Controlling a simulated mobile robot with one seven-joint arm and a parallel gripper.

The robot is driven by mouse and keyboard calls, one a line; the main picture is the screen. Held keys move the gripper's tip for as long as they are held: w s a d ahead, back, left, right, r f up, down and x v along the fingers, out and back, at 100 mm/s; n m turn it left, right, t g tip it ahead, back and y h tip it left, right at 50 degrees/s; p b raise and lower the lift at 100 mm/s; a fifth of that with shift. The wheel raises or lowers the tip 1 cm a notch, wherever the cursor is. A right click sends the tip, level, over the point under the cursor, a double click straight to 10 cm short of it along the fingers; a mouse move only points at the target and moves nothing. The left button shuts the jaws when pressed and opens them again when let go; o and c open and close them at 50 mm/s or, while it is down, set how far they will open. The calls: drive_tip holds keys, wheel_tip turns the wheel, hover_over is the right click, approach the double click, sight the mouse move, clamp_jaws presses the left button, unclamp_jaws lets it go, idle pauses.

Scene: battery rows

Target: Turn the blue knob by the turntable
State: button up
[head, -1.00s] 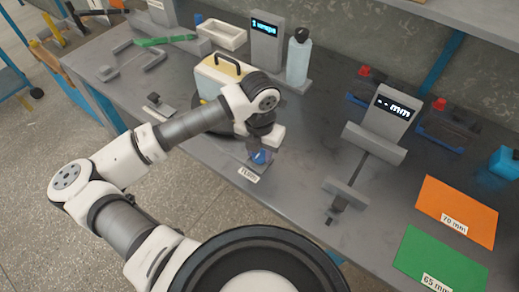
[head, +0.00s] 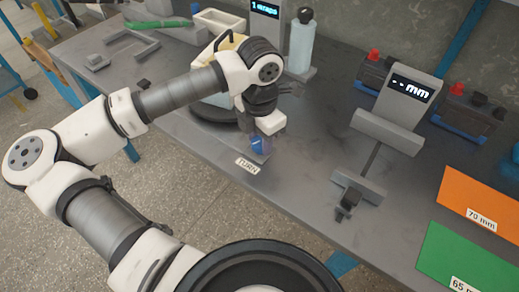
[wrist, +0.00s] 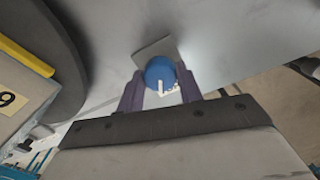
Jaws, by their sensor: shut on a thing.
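The blue knob (wrist: 160,72) sits on a small grey base (wrist: 156,48) on the bench, and a white mark shows on its face in the wrist view. My gripper (wrist: 161,84) is shut on the knob, one purple-grey finger on each side. In the head view my gripper (head: 262,145) points down at the bench, and its fingers hide most of the knob. A label reading TURN (head: 247,166) lies in front of the knob. The dark turntable (head: 215,112) is just behind and left, partly hidden by my arm, with a pale yellow-topped battery (head: 216,98) on it.
A display reading "1 wraps" (head: 264,12) and a clear bottle (head: 301,42) stand behind. A grey measuring stand (head: 385,125) is to the right, with red-capped dark batteries (head: 465,112) behind it. Orange (head: 480,205) and green (head: 455,258) mats lie at the right front.

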sight(260, 141)
drive_tip(key=m+b, duration=0.1)
drive_tip(key=b, duration=0.1)
drive_tip(key=m+b, duration=0.2)
drive_tip(key=shift+f+m, duration=0.25)
drive_tip(key=shift+m, duration=0.05)
drive_tip(key=shift+r+m+b, duration=0.2)
drive_tip(key=shift+m+b, duration=1.2)
drive_tip(key=shift+b, duration=0.05)
drive_tip(key=shift+r, duration=0.1)
drive_tip(key=o, duration=1)
wheel_tip(260, 141, up, 14)
drive_tip(key=shift+f, duration=0.1)
drive_tip(key=shift+d, duration=0.1)
